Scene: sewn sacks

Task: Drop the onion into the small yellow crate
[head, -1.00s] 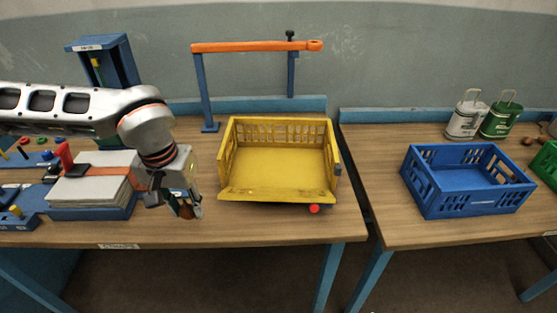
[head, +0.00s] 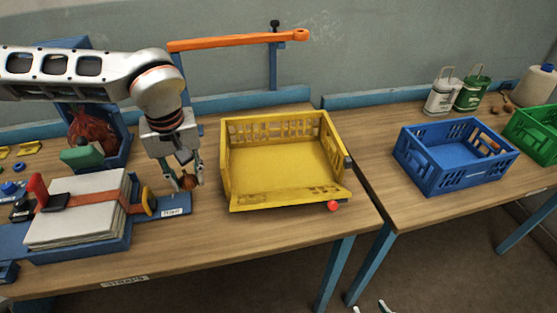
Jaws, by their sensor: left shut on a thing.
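The onion (head: 188,182) is small and brown and sits between the fingertips of my left gripper (head: 186,178), partly covered by them. The gripper is shut on it, pointing down, low over the table just left of the yellow crate. The yellow crate (head: 232,178) stands upright on the table, with slotted walls and a low front side. Its inside looks empty.
A blue holder with a strapped paper stack (head: 75,212) lies at the left. A red net sack (head: 92,135) sits in a blue stand behind it. An orange bar (head: 235,40) rises behind the crate. A blue crate (head: 455,180) and green crate (head: 540,150) stand on the right table (head: 410,205).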

